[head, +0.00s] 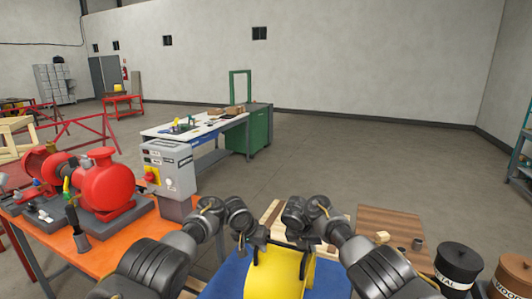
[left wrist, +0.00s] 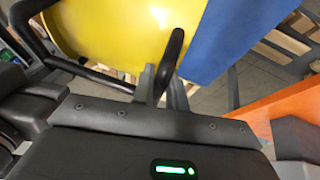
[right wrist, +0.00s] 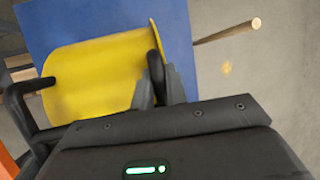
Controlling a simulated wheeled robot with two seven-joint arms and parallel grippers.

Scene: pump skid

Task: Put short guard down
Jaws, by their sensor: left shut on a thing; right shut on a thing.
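The short guard (head: 278,275) is a curved yellow cover with black handles, low at the front centre in the head view. It lies over a blue surface (head: 228,282). My left gripper (head: 246,246) is shut on the guard's left handle; the guard also fills the top of the left wrist view (left wrist: 120,35). My right gripper (head: 312,243) is shut on the right handle; the guard shows in the right wrist view (right wrist: 100,78), with blue (right wrist: 80,20) beyond it. I cannot tell whether the guard touches the blue surface. Its near end is cut off by the frame.
An orange bench (head: 105,250) with a red pump (head: 108,183) and a grey control box (head: 168,168) stands at left. A wooden board (head: 385,222) lies right of the guard. Black (head: 457,262) and brown bins (head: 512,280) stand at far right. Open floor lies beyond.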

